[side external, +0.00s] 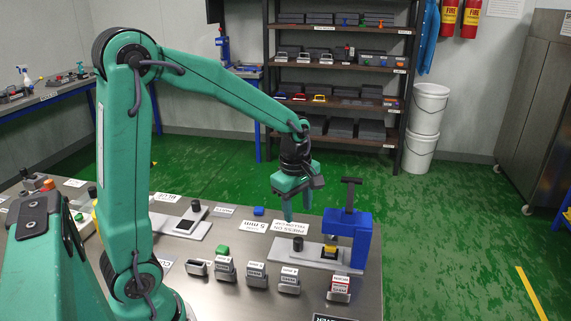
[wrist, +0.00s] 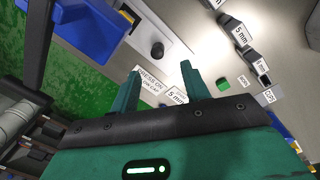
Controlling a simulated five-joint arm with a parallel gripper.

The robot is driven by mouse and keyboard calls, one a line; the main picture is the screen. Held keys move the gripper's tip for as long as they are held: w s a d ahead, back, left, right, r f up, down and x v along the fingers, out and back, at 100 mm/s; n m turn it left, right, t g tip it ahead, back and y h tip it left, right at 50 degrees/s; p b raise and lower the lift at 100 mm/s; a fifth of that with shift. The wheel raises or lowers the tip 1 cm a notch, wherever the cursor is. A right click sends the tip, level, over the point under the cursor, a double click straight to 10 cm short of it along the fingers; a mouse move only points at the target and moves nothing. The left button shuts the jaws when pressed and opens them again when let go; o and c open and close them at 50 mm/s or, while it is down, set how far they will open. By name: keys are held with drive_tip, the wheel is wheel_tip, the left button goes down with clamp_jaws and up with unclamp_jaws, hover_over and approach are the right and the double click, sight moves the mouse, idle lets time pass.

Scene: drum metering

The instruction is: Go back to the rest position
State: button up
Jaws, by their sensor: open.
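My gripper (side external: 297,207) hangs with its fingers down above the back part of the steel table (side external: 217,237). In the wrist view its two green fingers (wrist: 160,83) stand apart, with nothing between them but the table and its labels beyond. My green arm reaches across the picture from the left in the side view. A blue press (side external: 348,237) with a black T-handle stands to the right of my gripper. A grey plate with a black knob (side external: 298,244) lies beside the press.
Several small labelled blocks (side external: 257,274) stand along the front of the table. A green block (side external: 222,251) and a blue block (side external: 259,211) are also on it. A scale-like device (side external: 185,226) lies left of my gripper. Shelves (side external: 338,93) and white buckets (side external: 430,97) stand behind.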

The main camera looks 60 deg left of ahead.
drive_tip(key=s+d+r+m+t, duration=0.2)
drive_tip(key=s+r+m, duration=0.3)
drive_tip(key=m, duration=0.5)
drive_tip(key=s+d+r+m+t, duration=0.2)
drive_tip(key=s+r+m, duration=0.3)
drive_tip(key=s+m, duration=0.5)
drive_tip(key=shift+d+t, duration=0.3)
drive_tip(key=shift+d, duration=0.5)
